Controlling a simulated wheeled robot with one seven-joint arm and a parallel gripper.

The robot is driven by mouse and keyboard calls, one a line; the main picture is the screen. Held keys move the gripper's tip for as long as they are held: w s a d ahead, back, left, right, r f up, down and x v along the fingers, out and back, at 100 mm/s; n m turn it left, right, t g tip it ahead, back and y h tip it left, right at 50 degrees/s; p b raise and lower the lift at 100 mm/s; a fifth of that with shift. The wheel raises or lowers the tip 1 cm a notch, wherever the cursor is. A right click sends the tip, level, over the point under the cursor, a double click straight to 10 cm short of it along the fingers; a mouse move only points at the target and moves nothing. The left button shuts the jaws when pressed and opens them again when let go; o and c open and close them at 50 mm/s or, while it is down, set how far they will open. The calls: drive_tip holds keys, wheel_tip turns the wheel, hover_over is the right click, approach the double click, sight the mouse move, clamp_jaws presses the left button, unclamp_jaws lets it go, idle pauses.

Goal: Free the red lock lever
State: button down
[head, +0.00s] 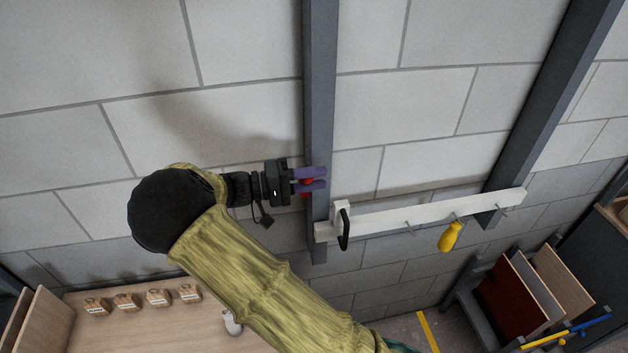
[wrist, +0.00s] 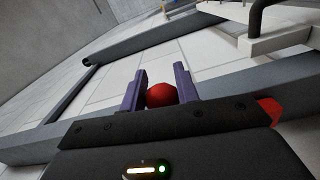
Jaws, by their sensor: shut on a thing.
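The red lock lever shows as a red rounded knob (wrist: 161,95) between my gripper's two purple fingers in the wrist view. In the head view only bits of red (head: 307,186) show between the fingers, in front of the left dark grey upright. My gripper (head: 318,179) is shut on the red knob. In the wrist view the fingers (wrist: 160,90) stand on either side of it. A second red piece (wrist: 270,110) shows at the right, partly behind the gripper body. The rest of the lever is hidden.
A white batten (head: 430,212) with a black handle (head: 344,228) and pegs spans the two grey uprights, just right of and below my gripper. A yellow-handled tool (head: 450,236) hangs from it. A wooden bench (head: 110,335) with several labelled blocks stands lower left.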

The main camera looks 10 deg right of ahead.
drive_tip(key=shift+w+r, duration=0.25)
drive_tip(key=shift+r, duration=0.15)
drive_tip(key=c, duration=1.1)
unclamp_jaws()
drive_tip(key=shift+s, duration=0.15)
drive_tip(key=shift+o, duration=0.2)
drive_tip(key=shift+f, duration=0.15)
drive_tip(key=shift+w+a, duration=0.15)
drive_tip(key=shift+w, duration=0.05)
drive_tip(key=a, duration=1.2)
drive_tip(key=shift+s+d+f, duration=0.1)
drive_tip(key=shift+s+d, duration=0.05)
drive_tip(key=shift+s, duration=0.05)
drive_tip(key=s, duration=1.5)
